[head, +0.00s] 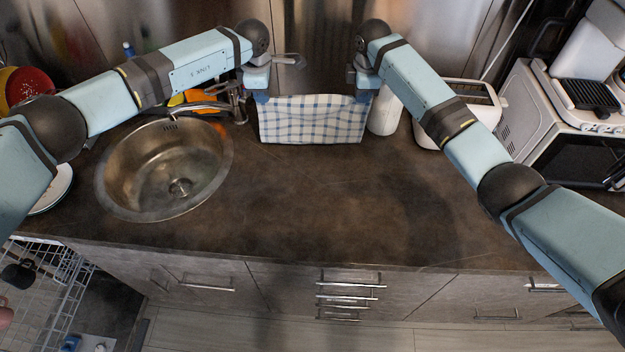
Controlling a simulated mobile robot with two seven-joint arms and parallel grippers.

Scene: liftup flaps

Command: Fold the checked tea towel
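The blue-and-white checked tea towel (312,120) hangs upright at the back of the counter, its top edge stretched between my two grippers. Its lower edge is at or near the counter top; I cannot tell whether it touches. My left gripper (261,97) is at the towel's top left corner and appears shut on it. My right gripper (364,96) is at the top right corner and appears shut on it. The fingertips are small and partly hidden by the cloth.
A round steel sink (150,175) with a tap (238,100) is at the left. A white roll (385,112) stands right of the towel, near a white toaster (430,130) and a microwave (570,150). The dark counter (330,205) is clear in the middle and front. A dishwasher rack (65,300) is open at lower left.

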